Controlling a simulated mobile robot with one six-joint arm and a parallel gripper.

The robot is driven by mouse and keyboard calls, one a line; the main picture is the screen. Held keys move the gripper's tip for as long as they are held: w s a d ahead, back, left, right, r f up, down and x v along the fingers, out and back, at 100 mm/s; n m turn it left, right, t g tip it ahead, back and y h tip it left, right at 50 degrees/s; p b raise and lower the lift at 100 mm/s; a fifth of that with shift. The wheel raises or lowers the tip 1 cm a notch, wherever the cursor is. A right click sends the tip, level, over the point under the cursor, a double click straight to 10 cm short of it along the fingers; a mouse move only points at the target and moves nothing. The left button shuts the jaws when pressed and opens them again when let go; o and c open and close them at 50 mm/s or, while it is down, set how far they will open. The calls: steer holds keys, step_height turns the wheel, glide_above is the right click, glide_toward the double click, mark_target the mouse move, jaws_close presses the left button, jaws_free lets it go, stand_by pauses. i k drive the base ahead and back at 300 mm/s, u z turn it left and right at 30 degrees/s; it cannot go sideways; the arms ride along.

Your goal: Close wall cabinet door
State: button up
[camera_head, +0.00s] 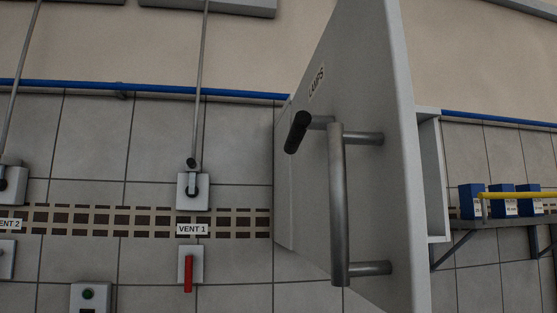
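The wall cabinet door (372,75) is a grey panel labelled "LAMPS". It stands open, swung out from the wall towards me, with its outer face to the left and its free edge nearest me. A vertical metal bar handle (338,210) is fixed to that face by two posts. A black cylindrical grip on a short metal stem (297,132) sticks out beside the handle's top. Part of the pale cabinet box (433,180) shows to the right, behind the door; the door hides the rest. My gripper is not in view.
On the tiled wall at left are a lever box (193,190) above the "VENT 1" label, a red handle (188,273) and a button box (90,296). A blue pipe (150,88) runs along the wall. At right a shelf (480,222) holds blue boxes behind a yellow rail (520,195).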

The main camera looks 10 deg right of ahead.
mark_target(360, 207)
steer(key=z, duration=0.2)
steer(key=i, duration=0.15)
steer(key=z, duration=1)
steer(key=k, duration=1.9)
steer(key=u, duration=1.05)
steer(key=i, duration=1)
steer(key=u, duration=0.05)
